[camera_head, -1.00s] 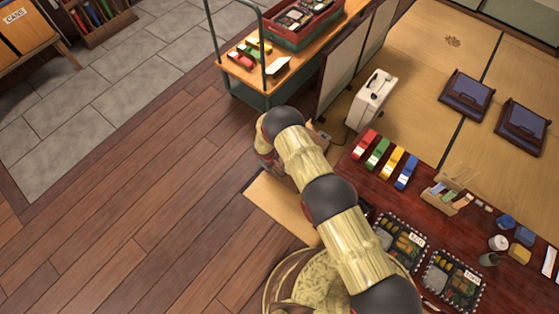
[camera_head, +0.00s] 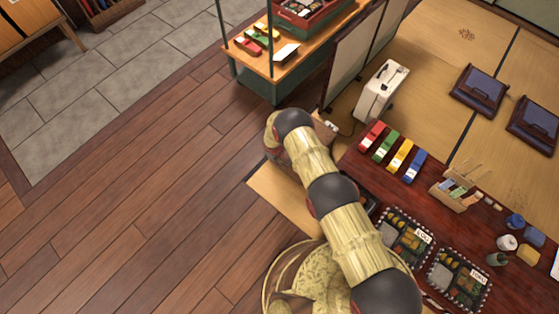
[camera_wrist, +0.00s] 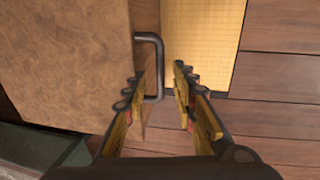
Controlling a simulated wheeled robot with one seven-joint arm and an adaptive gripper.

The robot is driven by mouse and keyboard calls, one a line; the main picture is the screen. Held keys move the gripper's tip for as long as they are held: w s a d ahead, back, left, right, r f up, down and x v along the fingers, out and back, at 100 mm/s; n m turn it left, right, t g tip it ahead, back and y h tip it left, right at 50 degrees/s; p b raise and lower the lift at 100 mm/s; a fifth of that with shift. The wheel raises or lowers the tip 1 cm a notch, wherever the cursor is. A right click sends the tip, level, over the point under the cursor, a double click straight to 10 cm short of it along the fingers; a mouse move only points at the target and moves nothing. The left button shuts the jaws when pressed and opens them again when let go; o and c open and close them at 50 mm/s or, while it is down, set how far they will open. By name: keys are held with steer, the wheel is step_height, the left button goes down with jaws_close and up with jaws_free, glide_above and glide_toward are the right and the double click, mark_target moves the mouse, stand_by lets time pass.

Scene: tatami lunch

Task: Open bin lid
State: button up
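In the wrist view, a brown wood-grained panel (camera_wrist: 70,55), seemingly the bin lid, fills the upper left. A dark U-shaped handle (camera_wrist: 160,68) stands out from its right edge. My gripper (camera_wrist: 160,78) is open, and its two fingers show on either side of the handle's long bar. The bar appears nearer the left finger; I cannot tell whether they touch. The lid looks closed, though its far edges are out of view. In the head view my arm hides the gripper and most of the bin.
A low dark red table (camera_head: 471,221) with lunch boxes and coloured blocks stands right of my arm. A cart (camera_head: 270,67) and a white case (camera_head: 381,92) stand beyond it. A pale mat-like panel (camera_head: 284,198) lies beside my arm. The wooden floor (camera_head: 150,200) at left is clear.

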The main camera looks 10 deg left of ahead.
steer(key=shift+c, duration=0.3)
jaws_close()
stand_by(0.6)
